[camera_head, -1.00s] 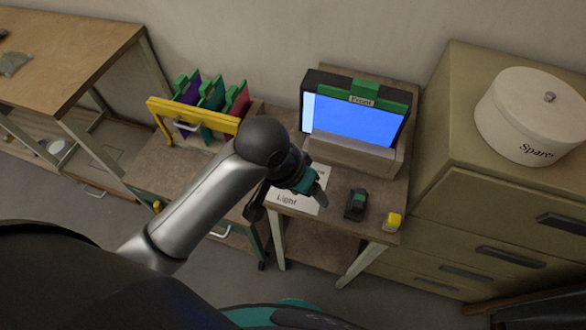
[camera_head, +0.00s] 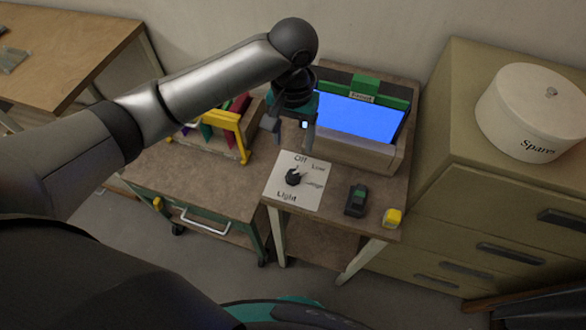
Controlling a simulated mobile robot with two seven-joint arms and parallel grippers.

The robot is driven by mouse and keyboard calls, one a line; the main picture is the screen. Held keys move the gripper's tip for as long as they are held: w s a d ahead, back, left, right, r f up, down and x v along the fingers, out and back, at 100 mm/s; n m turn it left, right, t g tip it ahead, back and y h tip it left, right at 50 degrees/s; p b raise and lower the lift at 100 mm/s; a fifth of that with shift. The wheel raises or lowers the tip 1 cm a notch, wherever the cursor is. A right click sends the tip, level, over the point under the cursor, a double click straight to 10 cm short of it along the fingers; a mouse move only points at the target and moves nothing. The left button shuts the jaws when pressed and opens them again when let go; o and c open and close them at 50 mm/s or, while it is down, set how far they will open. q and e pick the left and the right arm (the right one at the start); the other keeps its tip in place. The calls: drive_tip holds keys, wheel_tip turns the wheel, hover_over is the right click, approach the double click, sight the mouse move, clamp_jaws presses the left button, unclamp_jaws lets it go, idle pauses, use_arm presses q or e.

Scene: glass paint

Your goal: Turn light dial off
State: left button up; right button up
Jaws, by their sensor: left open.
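The light dial (camera_head: 293,177) is a small black knob on a white label plate (camera_head: 309,200) on the small table. The plate reads "Off" at the top, "Low" at upper right, a blurred word at right and "Light" at the bottom. The knob's pointer seems to face right, though its exact setting is hard to tell. My left gripper (camera_head: 291,132) is open and empty, pointing down above the table behind the dial, apart from it. My right gripper is not in view.
A lit blue panel (camera_head: 352,118) in a box labelled "Front" stands behind the dial. A black-green block (camera_head: 356,200) and a yellow block (camera_head: 392,218) lie to the right. A yellow-framed rack (camera_head: 240,140) is at left.

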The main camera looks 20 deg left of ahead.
sight(293, 173)
use_arm(q)
wheel_tip(293, 173, down, 13)
drive_tip(key=shift+r+b, duration=0.1)
drive_tip(key=shift+b, duration=1)
clamp_jaws()
